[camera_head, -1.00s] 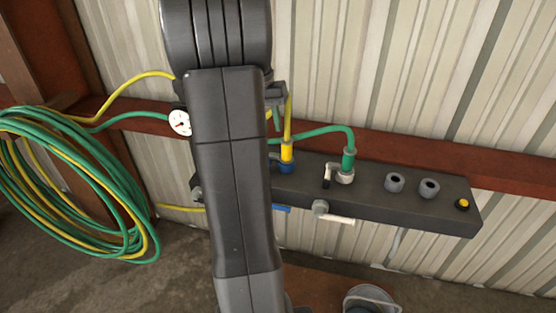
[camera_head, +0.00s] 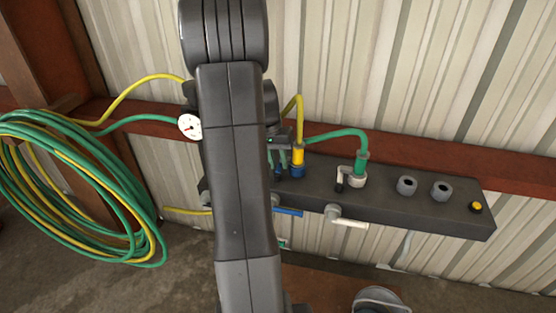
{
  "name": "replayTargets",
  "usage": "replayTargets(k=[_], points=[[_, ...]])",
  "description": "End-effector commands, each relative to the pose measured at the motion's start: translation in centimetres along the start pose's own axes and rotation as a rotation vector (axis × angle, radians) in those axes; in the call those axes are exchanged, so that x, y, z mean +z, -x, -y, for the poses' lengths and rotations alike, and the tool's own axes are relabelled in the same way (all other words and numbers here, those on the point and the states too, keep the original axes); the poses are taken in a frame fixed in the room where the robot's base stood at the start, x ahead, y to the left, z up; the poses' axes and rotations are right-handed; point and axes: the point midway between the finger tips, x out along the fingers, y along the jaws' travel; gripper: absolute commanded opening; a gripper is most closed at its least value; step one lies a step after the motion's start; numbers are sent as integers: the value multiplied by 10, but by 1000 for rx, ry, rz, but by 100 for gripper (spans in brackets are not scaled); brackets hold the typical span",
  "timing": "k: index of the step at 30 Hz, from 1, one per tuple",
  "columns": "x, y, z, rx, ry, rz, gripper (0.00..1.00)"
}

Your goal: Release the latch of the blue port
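The blue port (camera_head: 297,171) is a blue collar on top of the dark manifold bar, with a yellow hose plug (camera_head: 298,156) upright in it. My gripper (camera_head: 277,163) points down just left of the plug, close beside the blue port. Its two fingers show apart, so it looks open. I cannot tell whether they touch anything. The blue port's latch is not clearly visible; my gripper and arm cover the area left of the port.
The manifold bar (camera_head: 390,204) also carries a white port (camera_head: 356,181) with a green plug and latch lever, two grey ports (camera_head: 407,185) and a yellow button (camera_head: 476,207). A blue-handled valve (camera_head: 288,211) and a white-handled valve (camera_head: 348,222) stick out in front. Coiled hoses (camera_head: 150,230) hang left.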

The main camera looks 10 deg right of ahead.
Motion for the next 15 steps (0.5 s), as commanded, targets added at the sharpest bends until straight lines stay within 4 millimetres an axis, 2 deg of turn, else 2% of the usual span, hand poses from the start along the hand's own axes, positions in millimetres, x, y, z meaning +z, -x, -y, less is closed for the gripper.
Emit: replayTargets(k=[4,7,8,15], points=[[0,0,0,0,0,0,23],[0,0,0,0,0,0,4],[0,0,0,0,0,0,0],[0,1,0,0,3,-1,0]])
